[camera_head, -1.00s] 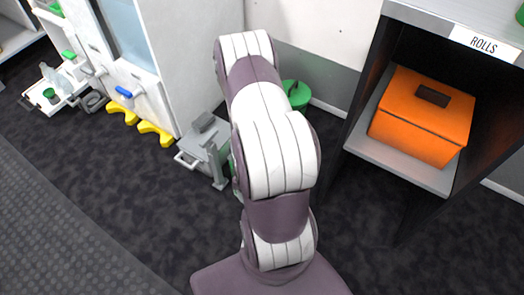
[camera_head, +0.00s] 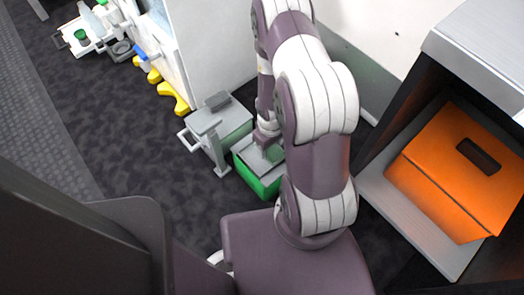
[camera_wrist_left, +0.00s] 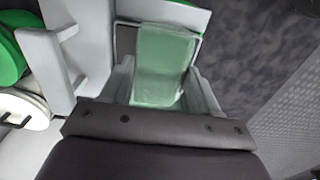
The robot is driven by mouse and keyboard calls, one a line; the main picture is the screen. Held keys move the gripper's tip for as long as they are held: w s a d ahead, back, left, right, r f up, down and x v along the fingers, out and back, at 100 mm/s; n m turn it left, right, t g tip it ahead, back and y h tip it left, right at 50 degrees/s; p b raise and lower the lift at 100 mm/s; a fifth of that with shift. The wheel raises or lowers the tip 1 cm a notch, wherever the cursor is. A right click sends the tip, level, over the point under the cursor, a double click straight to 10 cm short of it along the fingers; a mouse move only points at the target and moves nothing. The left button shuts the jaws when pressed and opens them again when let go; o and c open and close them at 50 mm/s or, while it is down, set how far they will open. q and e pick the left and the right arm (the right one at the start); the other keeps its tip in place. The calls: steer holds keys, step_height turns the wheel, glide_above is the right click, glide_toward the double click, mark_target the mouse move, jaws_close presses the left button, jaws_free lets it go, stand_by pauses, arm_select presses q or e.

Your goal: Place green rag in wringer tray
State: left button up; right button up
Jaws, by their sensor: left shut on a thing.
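My left gripper (camera_wrist_left: 160,92) is shut on a pale green rag (camera_wrist_left: 164,62), which lies between its two fingers in the left wrist view. Behind the rag is a green box (camera_wrist_left: 185,14) with a pale rim. In the head view the green box (camera_head: 258,186) stands on the floor with a grey tray-like top (camera_head: 246,154). My left gripper (camera_head: 268,142) is low over that top, and my arm hides part of it. I cannot tell whether the rag touches the tray. My right gripper is not in view.
A grey unit with a handle (camera_head: 217,122) stands close left of the green box. An open shelf with an orange box (camera_head: 455,165) is at the right. White cabinets (camera_head: 205,45) with yellow feet stand behind. Dark floor (camera_head: 130,150) is clear at the left.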

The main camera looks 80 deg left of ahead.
arm_select(q)
steer(key=s+a+f, duration=0.2)
steer(key=s, duration=0.1)
steer(key=shift+f, duration=0.3)
step_height(320, 180, down, 4)
steer(key=b, duration=0.4)
steer(key=shift+r, duration=0.3)
steer(key=shift+f, duration=0.25)
steer(key=o, duration=1.2)
steer(key=shift+r, duration=0.1)
steer(key=shift+c, duration=0.2)
step_height(320, 180, up, 12)
steer(key=p, duration=1)
steer(key=shift+r, duration=0.2)
